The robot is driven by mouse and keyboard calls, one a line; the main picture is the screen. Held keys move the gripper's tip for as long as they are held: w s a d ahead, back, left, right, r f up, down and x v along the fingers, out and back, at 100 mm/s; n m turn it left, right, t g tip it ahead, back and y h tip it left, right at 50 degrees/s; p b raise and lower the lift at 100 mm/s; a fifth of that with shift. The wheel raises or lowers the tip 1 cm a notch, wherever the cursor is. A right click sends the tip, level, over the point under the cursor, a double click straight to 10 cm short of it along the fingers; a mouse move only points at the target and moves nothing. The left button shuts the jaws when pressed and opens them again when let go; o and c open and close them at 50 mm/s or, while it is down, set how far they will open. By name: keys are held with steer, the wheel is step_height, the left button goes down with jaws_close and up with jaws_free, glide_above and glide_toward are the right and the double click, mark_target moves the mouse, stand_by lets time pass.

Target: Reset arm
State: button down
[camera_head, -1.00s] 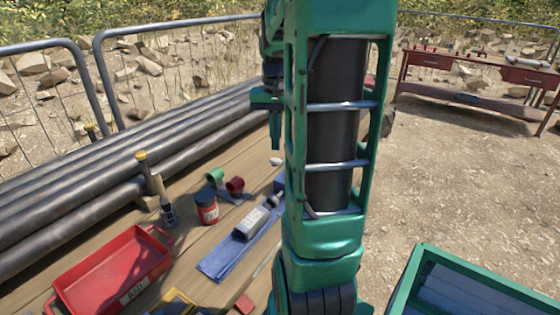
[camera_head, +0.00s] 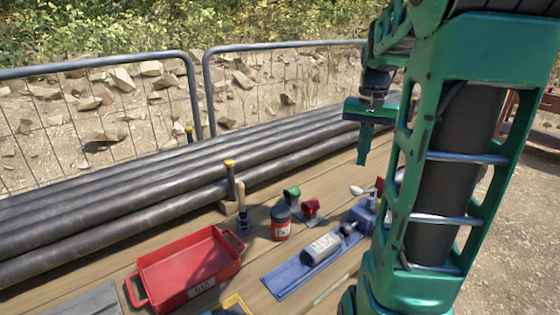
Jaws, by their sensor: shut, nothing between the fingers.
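My arm (camera_head: 450,160) stands upright on the right side of the head view, green with a dark core. My gripper (camera_head: 364,148) hangs from it, pointing down, above the wooden table near the pipes. Its fingers are together with nothing between them. It is clear of the objects on the table. Part of the table is hidden behind the arm.
Dark pipes (camera_head: 120,204) run along the back, with a metal fence (camera_head: 100,66) behind.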

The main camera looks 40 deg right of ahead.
steer(key=s+a+f+n, duration=0.2)
steer(key=s+a+f, duration=0.2)
steer(key=s+a, duration=0.3)
steer(key=s+a+f+n, duration=0.2)
steer(key=s+a+f, duration=0.2)
steer(key=a, duration=0.6)
steer(key=s, duration=0.2)
steer(key=shift+s+f+n, duration=0.3)
steer(key=shift+s, duration=0.1)
steer(key=shift+w+f, duration=0.25)
steer(key=shift+w, duration=0.35)
